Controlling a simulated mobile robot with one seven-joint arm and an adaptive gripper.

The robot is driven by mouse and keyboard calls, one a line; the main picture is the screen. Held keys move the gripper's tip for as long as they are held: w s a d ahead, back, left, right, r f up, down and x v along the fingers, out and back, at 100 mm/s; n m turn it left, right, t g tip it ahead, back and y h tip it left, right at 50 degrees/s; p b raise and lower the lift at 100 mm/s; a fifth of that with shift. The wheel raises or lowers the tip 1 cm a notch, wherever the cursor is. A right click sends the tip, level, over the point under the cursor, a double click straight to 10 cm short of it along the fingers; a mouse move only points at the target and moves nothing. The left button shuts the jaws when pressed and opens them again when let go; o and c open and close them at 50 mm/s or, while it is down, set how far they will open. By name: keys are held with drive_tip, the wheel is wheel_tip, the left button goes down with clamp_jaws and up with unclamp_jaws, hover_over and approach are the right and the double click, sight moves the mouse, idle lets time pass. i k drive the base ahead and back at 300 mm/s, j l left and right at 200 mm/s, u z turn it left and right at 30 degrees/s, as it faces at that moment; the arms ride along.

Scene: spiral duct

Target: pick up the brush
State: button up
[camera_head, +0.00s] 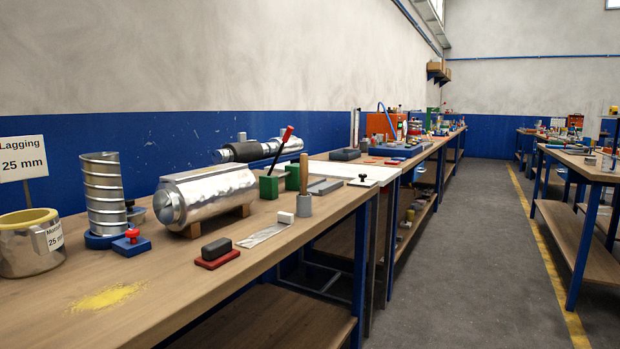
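No item in the head view is clearly a brush. A wooden-handled tool (304,172) stands upright in a grey cylinder (304,205) near the bench's front edge. A dark tool with a red tip (282,146) leans out of a green block (269,187) just behind it. A dark grey block (216,249) rests on a red base (217,261) nearer to me. I cannot tell whether any of these is the brush. My gripper is not in view.
The wooden bench (190,290) also bears a shiny foil-wrapped cylinder (212,194), a spiral duct (103,195), a metal mug-like pot (28,250), yellow powder (107,296) and a foil strip (263,234). Its front middle is mostly clear. An open aisle (470,240) lies right.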

sight(304, 164)
drive_tip(key=i+l, duration=0.3)
drive_tip(key=i, duration=0.15)
drive_tip(key=i+l+z, duration=0.1)
drive_tip(key=i+l, duration=0.2)
drive_tip(key=i, duration=0.15)
drive_tip(key=i+l+z, duration=0.1)
drive_tip(key=i+l, duration=0.15)
drive_tip(key=i, duration=0.25)
drive_tip(key=i+l, duration=0.2)
drive_tip(key=i, duration=0.25)
